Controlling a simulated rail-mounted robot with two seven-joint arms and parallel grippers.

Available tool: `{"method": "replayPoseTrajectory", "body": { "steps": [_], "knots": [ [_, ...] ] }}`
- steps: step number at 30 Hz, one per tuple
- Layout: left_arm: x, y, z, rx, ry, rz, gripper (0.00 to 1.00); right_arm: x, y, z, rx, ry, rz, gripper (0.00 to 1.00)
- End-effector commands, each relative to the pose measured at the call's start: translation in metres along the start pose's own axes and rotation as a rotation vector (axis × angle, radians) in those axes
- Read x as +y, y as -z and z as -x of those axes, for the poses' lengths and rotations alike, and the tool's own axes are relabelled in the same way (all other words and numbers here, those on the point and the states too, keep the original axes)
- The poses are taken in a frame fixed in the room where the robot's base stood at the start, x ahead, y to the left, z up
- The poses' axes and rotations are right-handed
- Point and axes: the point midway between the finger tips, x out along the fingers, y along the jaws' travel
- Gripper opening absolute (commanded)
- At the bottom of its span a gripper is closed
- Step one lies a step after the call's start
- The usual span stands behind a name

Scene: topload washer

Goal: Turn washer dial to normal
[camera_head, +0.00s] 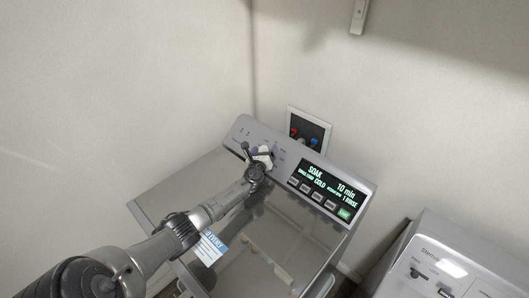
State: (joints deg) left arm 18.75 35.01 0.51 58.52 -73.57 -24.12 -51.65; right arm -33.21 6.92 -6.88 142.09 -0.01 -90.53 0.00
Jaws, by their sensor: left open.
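The top-load washer (150,207) stands in the room corner with its lid down. Its dial (264,151) is a light round knob on the left part of the sloped control panel (359,189). The lit display (328,187) reads SOAK, COLD, 10 min and 1 RINSE. My left gripper (257,153) is open at the dial, and its fingers partly cover the knob. I cannot tell whether the fingers touch it. The panel marks around the dial are too small to read. My right gripper is not in view.
A second appliance (459,264) with its own knobs stands at the lower right, with a gap between it and the washer. A wall box (309,126) with red and blue valves is behind the panel. A blue and white label (209,247) lies on the lid.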

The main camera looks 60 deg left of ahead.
Motion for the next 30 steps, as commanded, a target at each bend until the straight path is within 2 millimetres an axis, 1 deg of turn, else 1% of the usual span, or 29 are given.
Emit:
{"method": "replayPoseTrajectory", "body": {
  "steps": [7, 8, 21, 23, 30],
  "knots": [
    [0.0001, -0.0001, -0.0003, 0.000, 0.000, 0.000, 0.82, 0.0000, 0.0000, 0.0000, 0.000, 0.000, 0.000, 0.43],
    [0.0002, -0.0001, -0.0003, 0.000, 0.000, 0.000, 0.80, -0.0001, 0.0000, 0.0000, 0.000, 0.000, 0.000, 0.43],
    [0.0002, 0.0000, -0.0001, 0.000, 0.000, 0.000, 0.38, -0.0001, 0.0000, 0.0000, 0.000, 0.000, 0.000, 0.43],
    [0.0002, -0.0001, -0.0001, 0.000, 0.000, 0.000, 0.33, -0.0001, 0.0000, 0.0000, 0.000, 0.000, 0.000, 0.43],
    [-0.0003, -0.0012, -0.0001, 0.000, -0.026, 0.017, 0.33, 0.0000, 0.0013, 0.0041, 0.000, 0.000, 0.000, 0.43]
  ]
}}
